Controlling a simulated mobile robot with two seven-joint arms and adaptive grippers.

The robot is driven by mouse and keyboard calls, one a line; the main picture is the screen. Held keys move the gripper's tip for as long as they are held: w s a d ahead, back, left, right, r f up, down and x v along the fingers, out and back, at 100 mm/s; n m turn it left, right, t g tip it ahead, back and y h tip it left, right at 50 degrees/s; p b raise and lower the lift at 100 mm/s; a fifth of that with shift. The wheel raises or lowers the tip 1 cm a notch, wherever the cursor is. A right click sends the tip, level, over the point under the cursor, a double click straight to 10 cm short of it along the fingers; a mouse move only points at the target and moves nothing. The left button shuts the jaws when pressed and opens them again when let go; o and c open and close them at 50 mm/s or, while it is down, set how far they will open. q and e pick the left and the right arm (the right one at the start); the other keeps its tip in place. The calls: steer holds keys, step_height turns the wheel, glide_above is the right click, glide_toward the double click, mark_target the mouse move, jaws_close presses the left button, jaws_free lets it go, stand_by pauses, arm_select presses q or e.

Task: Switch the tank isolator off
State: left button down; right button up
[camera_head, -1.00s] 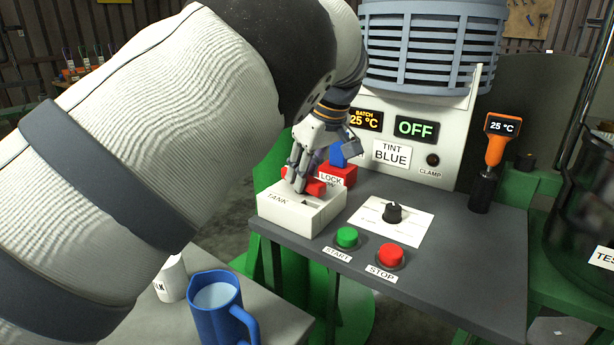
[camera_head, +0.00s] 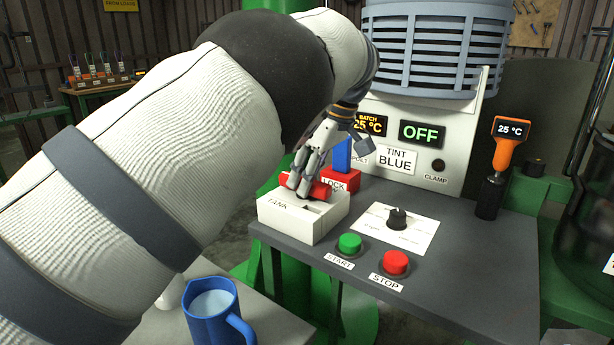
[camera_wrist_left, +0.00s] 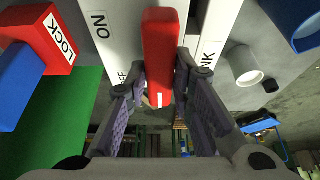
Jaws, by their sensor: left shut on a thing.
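The tank isolator (camera_head: 285,224) is a white box marked TANK at the left edge of the grey panel, with a red handle (camera_head: 318,190) on top. My left gripper (camera_head: 306,184) reaches down onto it and is shut on the red handle. In the left wrist view the handle (camera_wrist_left: 160,45) lies between the two fingers (camera_wrist_left: 158,92), with a white mark at its near end. ON shows at the upper left of the box there. The OFF lettering is partly covered by the left finger, near the handle's marked end. My right gripper is out of view.
A red LOCK block (camera_head: 349,183) with a blue piece (camera_head: 342,155) stands close behind the isolator. A dial (camera_head: 397,219), green START button (camera_head: 349,243) and red STOP button (camera_head: 396,263) are to its right. A blue jug (camera_head: 212,310) stands below at the left.

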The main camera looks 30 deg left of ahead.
mark_target(320, 184)
arm_select(q)
steer(key=c, duration=1.4)
jaws_free()
steer(key=shift+f, duration=0.15)
steer(key=v, duration=0.7)
steer(key=shift+r, duration=0.35)
